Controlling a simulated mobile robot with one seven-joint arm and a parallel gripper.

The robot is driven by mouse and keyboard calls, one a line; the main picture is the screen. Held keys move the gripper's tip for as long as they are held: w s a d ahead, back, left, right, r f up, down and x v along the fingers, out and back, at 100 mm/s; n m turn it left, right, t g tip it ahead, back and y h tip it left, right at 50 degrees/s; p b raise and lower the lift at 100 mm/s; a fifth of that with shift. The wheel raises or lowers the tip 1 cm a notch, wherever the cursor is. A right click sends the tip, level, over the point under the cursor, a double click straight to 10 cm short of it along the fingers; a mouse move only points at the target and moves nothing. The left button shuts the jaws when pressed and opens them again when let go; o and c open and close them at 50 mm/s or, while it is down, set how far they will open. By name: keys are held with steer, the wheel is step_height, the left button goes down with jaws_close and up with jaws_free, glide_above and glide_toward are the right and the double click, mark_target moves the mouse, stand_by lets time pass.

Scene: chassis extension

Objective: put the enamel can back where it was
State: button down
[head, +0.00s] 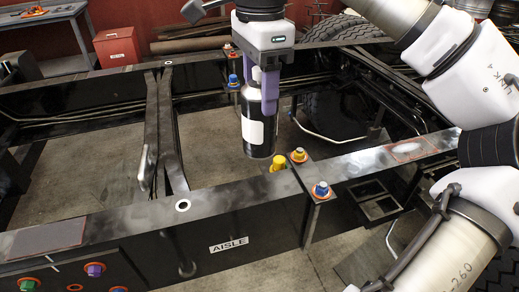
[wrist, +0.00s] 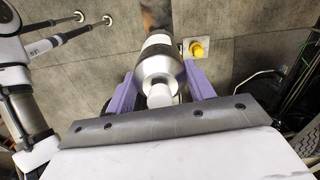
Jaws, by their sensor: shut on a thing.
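The enamel can (head: 256,145) is a dark cylinder with a white label. It hangs upright in my gripper (head: 264,92), whose purple fingers are shut around its upper part.
The near rail (head: 130,218) carries a grey patch (head: 45,238) at left and a red-outlined pale patch (head: 409,149) at right. A yellow plug (head: 278,162) and bolts with orange washers (head: 320,190) stand close to the can. The far rail (head: 110,77) runs behind.

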mark_target(260, 141)
step_height(260, 141, down, 10)
steer(key=shift+f+p, duration=0.2)
steer(key=shift+p, duration=0.1)
steer(key=shift+f, duration=0.2)
steer(key=c, duration=0.6)
jaws_free()
steer(key=shift+o, duration=0.2)
steer(key=shift+r, duration=0.15)
step_height(260, 141, up, 12)
steer(key=shift+r+b, duration=0.1)
steer(key=shift+b, duration=0.35)
steer(key=shift+s, duration=0.1)
